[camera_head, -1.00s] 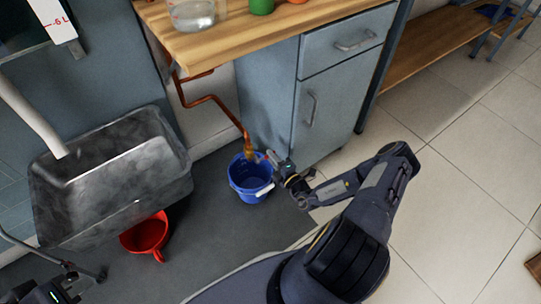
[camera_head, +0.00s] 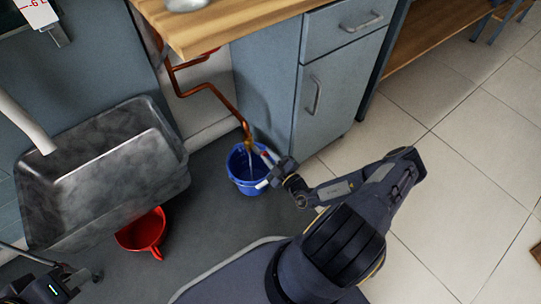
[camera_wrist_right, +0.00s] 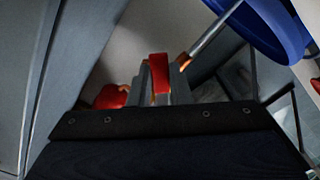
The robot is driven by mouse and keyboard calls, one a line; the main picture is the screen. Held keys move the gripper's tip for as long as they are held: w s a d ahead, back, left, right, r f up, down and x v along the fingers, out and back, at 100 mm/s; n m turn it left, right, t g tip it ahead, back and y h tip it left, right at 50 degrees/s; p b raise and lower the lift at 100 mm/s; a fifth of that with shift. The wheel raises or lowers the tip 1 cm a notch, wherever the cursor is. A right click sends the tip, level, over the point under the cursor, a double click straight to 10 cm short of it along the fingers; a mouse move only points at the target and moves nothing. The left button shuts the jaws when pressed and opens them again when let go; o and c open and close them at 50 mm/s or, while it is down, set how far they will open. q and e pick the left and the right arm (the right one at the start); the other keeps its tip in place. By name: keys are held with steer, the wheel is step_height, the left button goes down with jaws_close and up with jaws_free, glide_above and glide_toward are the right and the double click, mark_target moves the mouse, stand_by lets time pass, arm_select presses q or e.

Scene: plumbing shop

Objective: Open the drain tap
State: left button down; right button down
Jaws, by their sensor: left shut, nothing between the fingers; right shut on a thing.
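The drain tap (camera_head: 247,140) sits at the lower end of a copper pipe (camera_head: 215,92), above a blue bucket (camera_head: 243,182). A thin pale stream of water runs from the tap into the bucket. My right gripper (camera_head: 269,160) is at the tap, over the bucket's right rim. In the right wrist view, its fingers (camera_wrist_right: 158,85) are shut on the tap's red handle (camera_wrist_right: 158,62), and the stream and blue bucket (camera_wrist_right: 270,28) show at the upper right. My left gripper (camera_head: 72,270) is shut and empty at the lower left, partly cut off.
A blue-grey cabinet (camera_head: 335,100) under the wooden worktop (camera_head: 225,25) stands right behind the tap. The tiled floor (camera_head: 470,150) on the right is mostly clear.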

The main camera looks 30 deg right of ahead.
steer(key=shift+a+f+m, duration=0.15)
steer(key=shift+f+m, duration=0.05)
steer(key=shift+m, duration=0.3)
steer(key=c, duration=1.3)
jaws_free()
steer(key=shift+c, duration=0.2)
steer(key=shift+s, duration=0.1)
steer(key=s+p, duration=0.1)
steer(key=s, duration=0.6)
steer(key=shift+s+d+p, duration=0.25)
steer(key=shift+s+p, duration=0.1)
steer(key=shift+p, duration=0.05)
